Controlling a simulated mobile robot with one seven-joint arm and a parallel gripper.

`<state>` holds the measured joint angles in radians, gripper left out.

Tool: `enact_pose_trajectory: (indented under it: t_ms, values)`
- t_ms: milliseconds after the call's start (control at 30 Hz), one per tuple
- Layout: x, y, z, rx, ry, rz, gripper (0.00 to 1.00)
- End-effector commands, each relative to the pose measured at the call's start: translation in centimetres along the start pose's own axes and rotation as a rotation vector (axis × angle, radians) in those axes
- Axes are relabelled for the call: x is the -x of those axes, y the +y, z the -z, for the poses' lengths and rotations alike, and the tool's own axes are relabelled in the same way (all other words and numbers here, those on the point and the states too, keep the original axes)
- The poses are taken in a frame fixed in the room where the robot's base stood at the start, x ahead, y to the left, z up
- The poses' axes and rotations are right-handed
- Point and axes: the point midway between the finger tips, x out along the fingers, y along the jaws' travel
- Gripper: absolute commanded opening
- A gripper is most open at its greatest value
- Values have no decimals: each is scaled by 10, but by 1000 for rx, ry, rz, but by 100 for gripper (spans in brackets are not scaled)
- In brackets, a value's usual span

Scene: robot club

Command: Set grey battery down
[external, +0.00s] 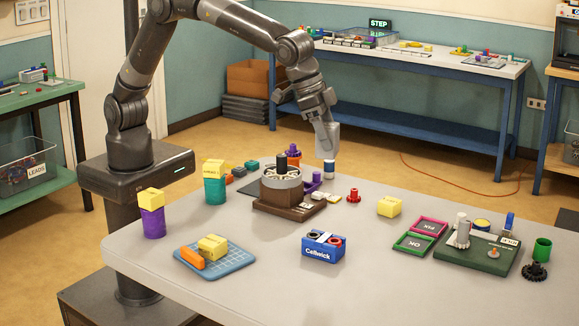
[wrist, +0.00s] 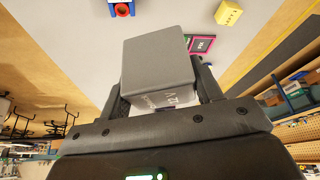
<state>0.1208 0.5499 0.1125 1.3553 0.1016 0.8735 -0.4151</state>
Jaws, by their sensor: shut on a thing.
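My gripper (external: 328,158) is shut on the grey battery (wrist: 158,62), which fills the space between the two fingers in the wrist view. In the external view only a small pale and dark end of the battery (external: 329,169) shows below the fingers, over the far part of the grey table (external: 250,285). I cannot tell whether it touches the table. The blue Cellwick box (external: 323,247), with a black and a red round terminal on top, stands at the table's front middle. It also shows at the wrist view's top edge (wrist: 122,9).
A brown device with a round top (external: 289,191) and a red spool (external: 353,195) stand close to my gripper. A yellow block (external: 389,206), pink and green trays (external: 429,227) and a green board (external: 466,257) lie to the right. The table's front middle is largely clear.

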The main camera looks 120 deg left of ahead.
Motion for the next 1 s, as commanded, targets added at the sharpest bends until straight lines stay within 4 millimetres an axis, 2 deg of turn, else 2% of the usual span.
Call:
enact_pose_trajectory:
  t_ms: [167,467,800,1000]
  values:
    - [15,-31,-24,185,3,77,24]
    - [42,-98,-80,594,1,248,24]
    - [74,-179,-162,1109,0,460,24]
    - [86,-211,-203,1332,0,553,24]
